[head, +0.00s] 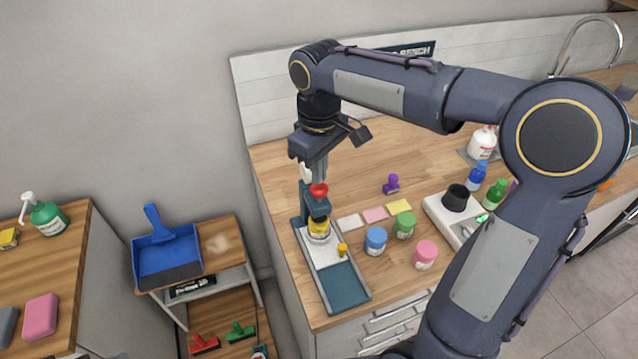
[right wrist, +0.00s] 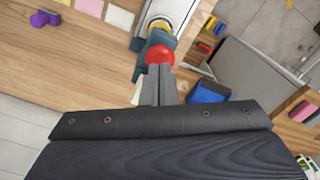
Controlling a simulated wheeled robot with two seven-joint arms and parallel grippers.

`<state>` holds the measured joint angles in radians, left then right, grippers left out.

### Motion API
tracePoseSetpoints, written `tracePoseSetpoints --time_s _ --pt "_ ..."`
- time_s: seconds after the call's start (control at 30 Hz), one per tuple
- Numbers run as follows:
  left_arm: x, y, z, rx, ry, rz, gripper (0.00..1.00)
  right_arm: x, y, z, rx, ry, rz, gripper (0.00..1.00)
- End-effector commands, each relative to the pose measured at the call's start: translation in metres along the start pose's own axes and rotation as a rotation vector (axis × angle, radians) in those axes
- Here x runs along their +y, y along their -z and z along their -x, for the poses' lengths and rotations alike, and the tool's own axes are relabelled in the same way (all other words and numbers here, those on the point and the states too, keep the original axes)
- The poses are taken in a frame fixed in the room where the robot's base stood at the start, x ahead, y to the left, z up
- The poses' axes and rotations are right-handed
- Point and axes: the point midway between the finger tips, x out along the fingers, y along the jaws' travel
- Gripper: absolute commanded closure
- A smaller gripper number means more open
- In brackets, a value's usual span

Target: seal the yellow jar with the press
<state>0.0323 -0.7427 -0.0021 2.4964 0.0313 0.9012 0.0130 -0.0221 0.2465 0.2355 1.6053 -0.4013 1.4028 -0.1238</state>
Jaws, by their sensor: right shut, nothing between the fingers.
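The yellow jar (head: 319,230) stands upright on the light plate of the press (head: 313,204), under its head, at the left end of the counter. The press has a dark blue-grey frame and a red knob (head: 319,189) on top. My right gripper (head: 316,178) points down with its fingers shut and empty, right above the red knob. In the right wrist view the fingertips (right wrist: 158,70) overlap the edge of the red knob (right wrist: 160,55); I cannot tell whether they touch it. The jar's top is hidden under the press head. My left gripper is not in view.
Blue (head: 376,240), green (head: 404,225) and pink (head: 425,254) jars stand right of the press. Coloured cards (head: 374,214) lie behind them. A white device (head: 440,212) and bottles stand further right. A lower side table holds a blue dustpan (head: 165,245).

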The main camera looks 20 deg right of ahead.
Motion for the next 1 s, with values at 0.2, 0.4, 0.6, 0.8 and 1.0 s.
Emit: tracePoseSetpoints --time_s 0.2,0.4,0.6,0.8,1.0 --pt "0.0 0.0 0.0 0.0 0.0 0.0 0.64 0.0 0.0 0.0 0.0 0.0 0.0 1.0" --pt "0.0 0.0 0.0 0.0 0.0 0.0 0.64 0.0 0.0 -0.001 0.0 0.0 0.0 1.0" --pt "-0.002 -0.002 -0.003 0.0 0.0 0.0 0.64 0.0 0.0 -0.006 -0.001 0.0 0.0 1.0" --pt "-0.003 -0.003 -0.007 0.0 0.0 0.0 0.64 0.0 0.0 -0.012 -0.001 0.0 0.0 1.0" --pt "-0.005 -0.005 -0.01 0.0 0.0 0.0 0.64 0.0 0.0 -0.018 -0.001 0.0 0.0 1.0"
